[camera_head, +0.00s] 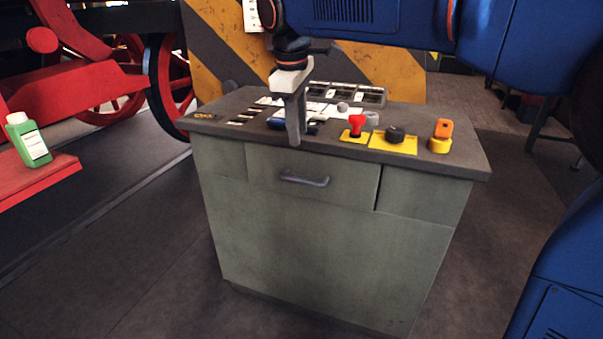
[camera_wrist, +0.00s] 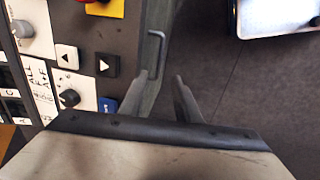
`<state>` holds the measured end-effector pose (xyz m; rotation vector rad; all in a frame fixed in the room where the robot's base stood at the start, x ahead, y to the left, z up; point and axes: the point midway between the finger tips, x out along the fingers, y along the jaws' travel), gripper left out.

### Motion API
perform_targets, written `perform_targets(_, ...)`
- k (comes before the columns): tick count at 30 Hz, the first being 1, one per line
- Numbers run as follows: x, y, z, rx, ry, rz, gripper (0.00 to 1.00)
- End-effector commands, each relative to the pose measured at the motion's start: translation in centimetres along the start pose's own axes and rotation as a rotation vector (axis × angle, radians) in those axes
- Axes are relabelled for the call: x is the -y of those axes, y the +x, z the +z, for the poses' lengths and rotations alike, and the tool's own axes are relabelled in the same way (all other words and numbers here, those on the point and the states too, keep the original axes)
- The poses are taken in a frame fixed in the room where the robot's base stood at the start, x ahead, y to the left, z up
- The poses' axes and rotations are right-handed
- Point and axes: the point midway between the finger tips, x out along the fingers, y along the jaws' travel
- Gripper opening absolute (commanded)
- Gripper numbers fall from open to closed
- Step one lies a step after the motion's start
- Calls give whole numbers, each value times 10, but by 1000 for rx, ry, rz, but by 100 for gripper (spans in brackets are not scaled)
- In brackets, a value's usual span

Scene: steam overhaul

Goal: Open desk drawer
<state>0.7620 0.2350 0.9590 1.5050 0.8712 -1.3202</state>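The desk (camera_head: 316,245) is a grey-green cabinet with a dark top. The desk drawer (camera_head: 270,165) is flush with the front and looks shut. Its grey bar handle (camera_head: 305,181) is level. My gripper (camera_head: 294,138) points down at the desk's front edge, above and slightly left of the handle. In the wrist view my gripper (camera_wrist: 161,76) is open, with an empty gap between its two fingers. The handle (camera_wrist: 157,54) shows just beyond the fingertips there; I cannot tell how far below them it is.
The desktop holds a red knob (camera_head: 356,124), a black knob (camera_head: 396,134) on a yellow plate, and an orange switch (camera_head: 442,130). A green bottle (camera_head: 28,140) stands on a red ledge at left. The floor before the desk is clear.

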Motion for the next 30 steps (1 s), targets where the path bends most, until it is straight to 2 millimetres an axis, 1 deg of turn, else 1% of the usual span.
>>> perform_targets(1,0,10,0,2,0,-1,30)
perform_targets(3,0,23,0,2,0,-1,30)
perform_targets(18,0,109,1,2,2,-2,30)
perform_targets(24,0,132,0,0,1,0,30)
perform_targets(30,0,140,0,-1,1,0,30)
